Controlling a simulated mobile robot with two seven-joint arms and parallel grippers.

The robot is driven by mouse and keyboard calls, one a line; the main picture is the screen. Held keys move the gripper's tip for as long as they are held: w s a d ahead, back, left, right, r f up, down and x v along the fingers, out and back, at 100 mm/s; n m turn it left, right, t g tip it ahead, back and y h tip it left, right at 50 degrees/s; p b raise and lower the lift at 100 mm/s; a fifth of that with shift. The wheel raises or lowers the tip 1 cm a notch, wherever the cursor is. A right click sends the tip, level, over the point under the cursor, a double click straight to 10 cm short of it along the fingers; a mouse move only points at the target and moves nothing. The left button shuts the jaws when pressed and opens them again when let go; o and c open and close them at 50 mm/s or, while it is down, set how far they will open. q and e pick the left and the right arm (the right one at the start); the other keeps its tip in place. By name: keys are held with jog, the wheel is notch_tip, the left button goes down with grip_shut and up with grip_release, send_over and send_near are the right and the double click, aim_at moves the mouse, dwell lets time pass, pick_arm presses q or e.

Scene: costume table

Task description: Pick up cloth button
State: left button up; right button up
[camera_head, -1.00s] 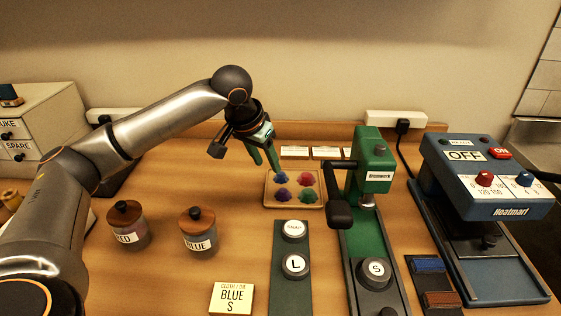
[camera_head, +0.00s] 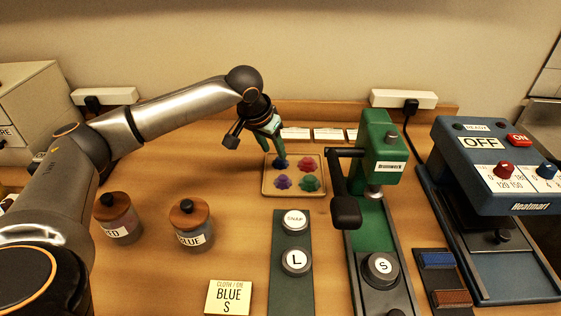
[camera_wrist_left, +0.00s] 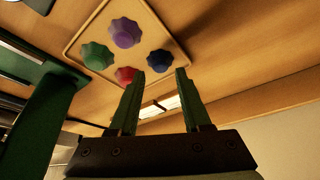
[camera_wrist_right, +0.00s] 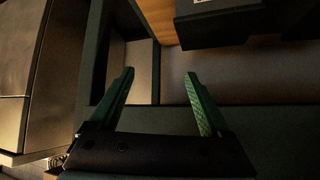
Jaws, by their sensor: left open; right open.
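A small wooden tray (camera_head: 322,190) holds four scalloped cloth buttons: blue (camera_head: 280,163), red (camera_head: 307,164), purple (camera_head: 283,182) and green (camera_head: 309,183). The tray also shows in the left wrist view (camera_wrist_left: 75,43). My left gripper (camera_head: 275,148) is open over the tray's back left corner. In the left wrist view the blue button (camera_wrist_left: 159,62) lies just beyond and between the left gripper's fingertips (camera_wrist_left: 160,74), with nothing held. The red button (camera_wrist_left: 125,75) is beside one fingertip. A card (camera_head: 229,297) reads "BLUE S". My right gripper (camera_wrist_right: 158,75) is open and empty, only in its wrist view.
A green press (camera_head: 379,150) stands right of the tray, its dark handle (camera_head: 345,210) near the tray. A blue heat machine (camera_head: 490,155) is farther right. Two lidded jars (camera_head: 190,226) (camera_head: 117,218) stand left. A green strip with round dies (camera_head: 292,275) lies in front.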

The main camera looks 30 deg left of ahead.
aim_at(278, 167)
pick_arm(q)
jog(key=x, duration=0.5)
jog(key=shift+w, duration=0.1)
grip_shut()
